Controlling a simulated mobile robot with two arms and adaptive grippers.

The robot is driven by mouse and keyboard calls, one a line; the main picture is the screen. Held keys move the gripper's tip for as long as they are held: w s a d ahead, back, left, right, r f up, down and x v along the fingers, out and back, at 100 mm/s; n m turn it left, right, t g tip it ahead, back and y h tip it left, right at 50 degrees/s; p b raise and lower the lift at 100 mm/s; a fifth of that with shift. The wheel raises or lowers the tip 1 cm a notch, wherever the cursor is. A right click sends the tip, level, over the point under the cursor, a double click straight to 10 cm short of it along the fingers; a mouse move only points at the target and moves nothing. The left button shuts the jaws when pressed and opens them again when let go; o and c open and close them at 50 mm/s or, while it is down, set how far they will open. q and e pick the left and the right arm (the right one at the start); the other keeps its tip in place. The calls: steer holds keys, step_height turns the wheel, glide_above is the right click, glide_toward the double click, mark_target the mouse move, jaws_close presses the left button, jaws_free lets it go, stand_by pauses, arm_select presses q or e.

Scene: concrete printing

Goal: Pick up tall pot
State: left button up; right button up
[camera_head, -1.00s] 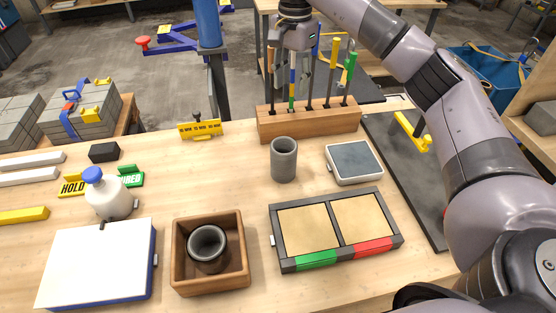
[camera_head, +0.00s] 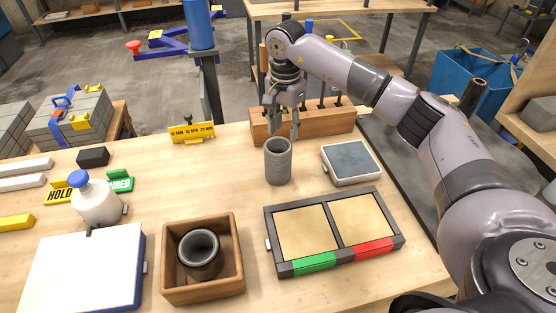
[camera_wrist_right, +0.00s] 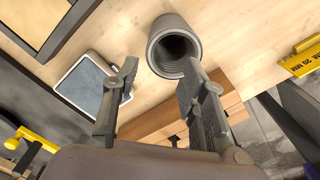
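The tall pot (camera_head: 278,163) is a grey ribbed cylinder with an open top, standing upright on the workbench. It also shows in the right wrist view (camera_wrist_right: 166,29), mouth toward the camera, at the top centre. My right gripper (camera_head: 284,131) is just above and behind the pot's rim, fingers pointing down. In the right wrist view its two fingers (camera_wrist_right: 157,76) are spread wide, with nothing between them, and the right finger's tip is close to the pot's mouth. I cannot tell whether it touches. My left gripper is not in view.
A wooden tool block (camera_head: 340,122) stands right behind the gripper. A grey-topped scale (camera_head: 351,163) lies right of the pot, and a two-panel tray (camera_head: 335,231) in front. A wooden box (camera_head: 167,268) holds a shorter dark pot (camera_head: 199,247). Bench left of the tall pot is clear.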

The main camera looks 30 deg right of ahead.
mark_target(286, 150)
steer(key=f+p, duration=0.1)
steer(key=f, duration=0.4)
steer(key=f+p, duration=0.1)
steer(key=f, duration=0.1)
steer(key=shift+s+d+f+p, duration=0.1)
steer(key=shift+s+f+p, duration=0.2)
steer(key=shift+s+f, duration=0.05)
steer(key=shift+f, duration=0.25)
steer(key=shift+c, duration=0.4)
jaws_close()
steer(key=shift+w+r, duration=0.1)
